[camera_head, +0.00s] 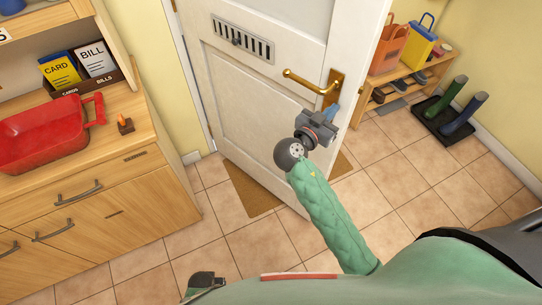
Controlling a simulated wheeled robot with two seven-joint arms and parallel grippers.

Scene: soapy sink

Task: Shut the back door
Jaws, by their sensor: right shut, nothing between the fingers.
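The back door (262,105) is white and panelled, with a metal letter slot (243,41) and a brass lever handle (305,84) near its right edge. It stands open, swung out over the floor, with a doormat showing on both sides of its lower edge. My right gripper (333,112) is shut and empty, just below the handle at the door's right edge. From this view I cannot tell whether it touches the door. My left gripper is not clearly seen.
A wooden counter with drawers (90,215) stands at left, bearing a red basket (42,139). A brown doormat (249,189) lies under the door. At right are a low shelf with bags (408,82) and boots on a tray (430,124). Tiled floor between is clear.

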